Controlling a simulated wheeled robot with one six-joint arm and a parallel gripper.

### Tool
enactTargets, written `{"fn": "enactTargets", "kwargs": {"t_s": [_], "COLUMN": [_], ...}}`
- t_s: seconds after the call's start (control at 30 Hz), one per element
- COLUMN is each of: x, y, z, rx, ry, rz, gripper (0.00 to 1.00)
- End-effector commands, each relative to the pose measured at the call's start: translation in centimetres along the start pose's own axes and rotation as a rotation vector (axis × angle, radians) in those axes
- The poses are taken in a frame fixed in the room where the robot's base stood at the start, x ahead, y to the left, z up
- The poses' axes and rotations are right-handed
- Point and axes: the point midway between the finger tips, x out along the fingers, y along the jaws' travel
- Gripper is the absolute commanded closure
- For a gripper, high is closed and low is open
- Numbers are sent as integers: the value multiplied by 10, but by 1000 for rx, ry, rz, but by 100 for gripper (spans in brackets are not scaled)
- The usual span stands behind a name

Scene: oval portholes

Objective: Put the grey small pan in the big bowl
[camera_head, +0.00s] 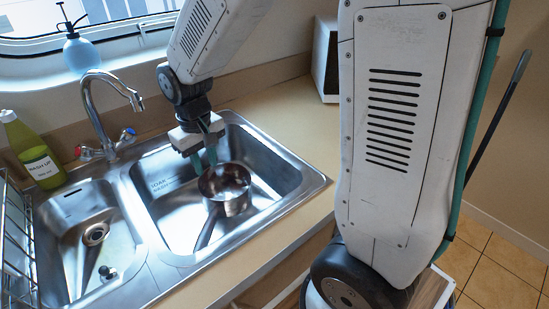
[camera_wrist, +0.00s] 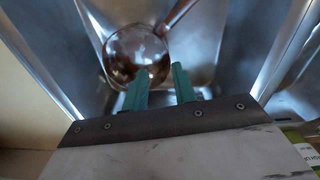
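The small metal pan (camera_head: 226,196), grey outside with a brownish, shiny inside, is upright within the large right-hand bowl (camera_head: 165,212) of the steel sink. Its handle points toward the near left. My gripper (camera_head: 205,161) is above the pan's far-left rim. In the wrist view, my gripper (camera_wrist: 160,84) has its two green fingers apart with a clear gap between them. The pan (camera_wrist: 136,50) shows just beyond the left finger, with its rim near the gap and its handle toward the top right. I cannot tell whether a finger touches the rim.
The smaller left bowl (camera_head: 92,250) has a drain and a dark plug. A tall tap (camera_head: 103,110) stands behind the sink.

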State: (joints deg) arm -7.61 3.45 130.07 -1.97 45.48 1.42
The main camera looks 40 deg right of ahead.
Motion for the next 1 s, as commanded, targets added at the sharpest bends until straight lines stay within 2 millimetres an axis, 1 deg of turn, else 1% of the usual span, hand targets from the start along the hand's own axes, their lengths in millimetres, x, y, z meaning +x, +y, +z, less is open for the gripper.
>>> {"fn": "enactTargets", "kwargs": {"t_s": [0.03,0.1,0.17,0.2,0.27,0.3,0.43,0.5,0.6,0.7,0.8,1.0], "x": [-20,-42,-58,-68,-82,-90,-111,-118,-124,-126,-127,-127], "y": [5,10,14,16,19,21,24,25,25,24,24,24], "z": [14,35,54,67,87,101,145,168,194,212,222,226], "rx": [13,27,40,49,61,68,94,106,120,129,134,135], "ry": [17,26,35,40,47,53,71,78,88,93,96,94], "rz": [-1,-2,-3,-3,-5,-5,-8,-9,-10,-11,-12,-12], "gripper": [73,73,73,73,73,73,73,73,73,73,73,73]}}
